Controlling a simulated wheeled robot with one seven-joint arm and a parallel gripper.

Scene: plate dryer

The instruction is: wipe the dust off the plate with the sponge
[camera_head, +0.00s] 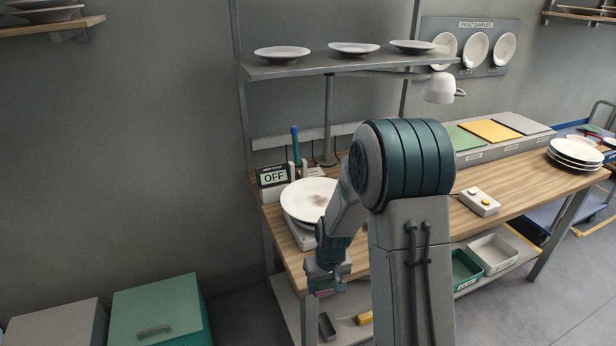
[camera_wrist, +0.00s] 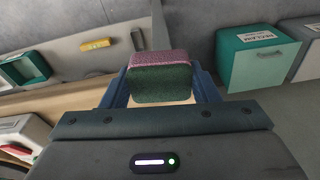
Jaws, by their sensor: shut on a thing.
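The white plate (camera_head: 300,205) lies on a grey stand at the left end of the wooden workbench, with a brownish dust patch near its middle. My arm hides part of its right side. My gripper (camera_head: 328,284) is in front of the bench's near edge, lower than the plate and apart from it. In the wrist view, its blue fingers are shut on the sponge (camera_wrist: 160,82), which has a pink layer and a dark green layer. In the head view only a small pinkish part of the sponge (camera_head: 324,293) shows.
A display reading OFF (camera_head: 274,177) stands behind the plate. A shelf with plates (camera_head: 350,62) and a lamp (camera_head: 440,88) hang above. A button box (camera_head: 479,201) and a plate stack (camera_head: 575,153) are to the right. A green box (camera_head: 155,315) stands on the left floor.

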